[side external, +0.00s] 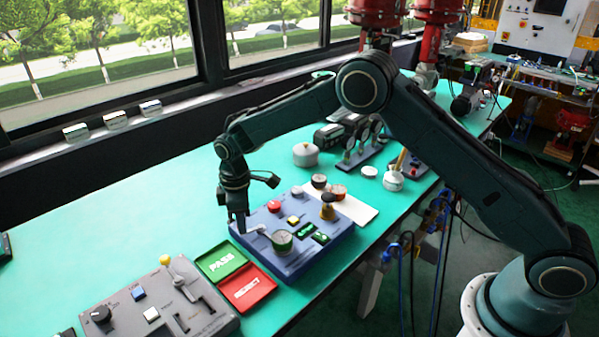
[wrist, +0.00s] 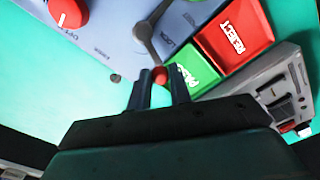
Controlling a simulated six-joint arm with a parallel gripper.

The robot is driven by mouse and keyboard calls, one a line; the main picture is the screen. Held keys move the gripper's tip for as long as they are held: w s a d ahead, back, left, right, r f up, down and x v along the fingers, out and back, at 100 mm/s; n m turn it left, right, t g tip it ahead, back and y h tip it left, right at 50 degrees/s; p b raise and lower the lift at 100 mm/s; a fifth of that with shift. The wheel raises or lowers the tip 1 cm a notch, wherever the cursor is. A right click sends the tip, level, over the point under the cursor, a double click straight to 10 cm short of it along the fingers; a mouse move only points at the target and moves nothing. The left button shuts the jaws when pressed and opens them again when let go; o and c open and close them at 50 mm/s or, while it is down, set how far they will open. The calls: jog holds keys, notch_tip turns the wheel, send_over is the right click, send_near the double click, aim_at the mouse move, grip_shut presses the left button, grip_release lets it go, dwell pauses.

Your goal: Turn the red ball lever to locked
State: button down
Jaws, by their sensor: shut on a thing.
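My gripper (side external: 240,226) reaches down at the left edge of the blue valve positioner box (side external: 318,258). In the wrist view my gripper (wrist: 161,82) is shut on the red ball (wrist: 160,75), which shows between the fingertips. The grey lever arm (wrist: 147,42) runs from the ball up to a round pivot on the box. It also shows in the side view (side external: 256,229), but there the fingers hide the ball. A dark label (wrist: 169,48) is printed on the box just right of the lever. Another label (wrist: 70,36) lies farther left; both are too blurred to read surely.
A red knob (wrist: 68,12) stands on the box left of the lever. The green PASS tray (side external: 221,262) and red REJECT tray (side external: 248,288) lie beside the box. A grey control panel (side external: 155,305) sits in front. Bare table (side external: 130,220) lies left.

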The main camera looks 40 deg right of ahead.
jog(key=c, duration=1.3)
grip_release()
jog(key=shift+r, duration=0.15)
jog(key=shift+r, duration=6.8)
jog(key=shift+s+r, duration=0.1)
